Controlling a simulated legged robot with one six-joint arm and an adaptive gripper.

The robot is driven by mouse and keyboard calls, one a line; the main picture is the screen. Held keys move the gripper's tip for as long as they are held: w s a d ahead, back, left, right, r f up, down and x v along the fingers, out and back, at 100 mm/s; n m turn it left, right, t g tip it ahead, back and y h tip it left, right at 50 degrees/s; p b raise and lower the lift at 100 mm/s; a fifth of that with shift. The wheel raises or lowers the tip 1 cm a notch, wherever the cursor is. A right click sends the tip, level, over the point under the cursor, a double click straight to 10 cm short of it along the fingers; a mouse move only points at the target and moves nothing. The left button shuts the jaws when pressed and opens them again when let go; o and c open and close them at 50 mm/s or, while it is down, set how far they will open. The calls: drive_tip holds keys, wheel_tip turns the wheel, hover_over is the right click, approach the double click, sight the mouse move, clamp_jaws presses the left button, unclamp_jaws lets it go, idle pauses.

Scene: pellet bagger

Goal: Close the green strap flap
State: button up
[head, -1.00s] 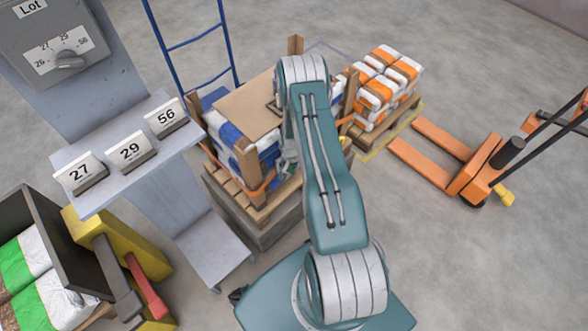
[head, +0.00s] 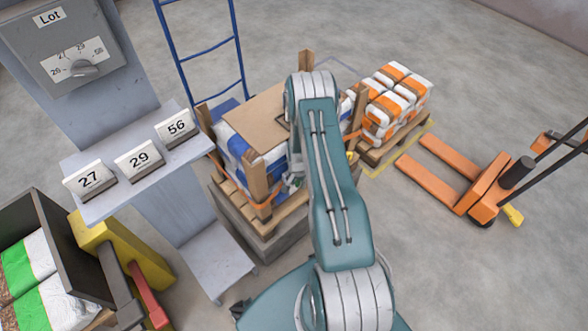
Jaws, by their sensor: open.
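Orange straps (head: 262,202) run around the wooden posts of the pallet load in the middle of the head view. I cannot make out a green strap flap; my arm covers the right side of this load. My gripper (head: 292,184) shows only as a small part at the left edge of my arm, low against the front of the load. It is open, but its fingertips are mostly hidden. I cannot tell whether it touches the strap or the load.
The load of blue and white bags under a cardboard sheet (head: 252,117) stands on a wooden pallet. A grey stand with number cards (head: 140,160) is close at left. An orange pallet truck (head: 480,190) stands at right.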

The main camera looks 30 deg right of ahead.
drive_tip(key=a+r+n+t, duration=0.1)
drive_tip(key=a+r+n, duration=0.2)
drive_tip(key=r, duration=1.3)
drive_tip(key=a+r+n, duration=0.2)
drive_tip(key=a+r, duration=0.1)
drive_tip(key=r, duration=1.3)
drive_tip(key=shift+w+a+r+n+t+h, duration=0.15)
drive_tip(key=shift+w+r+n+t+h, duration=0.15)
drive_tip(key=shift+w+r+n+t, duration=0.15)
drive_tip(key=shift+f, duration=0.1)
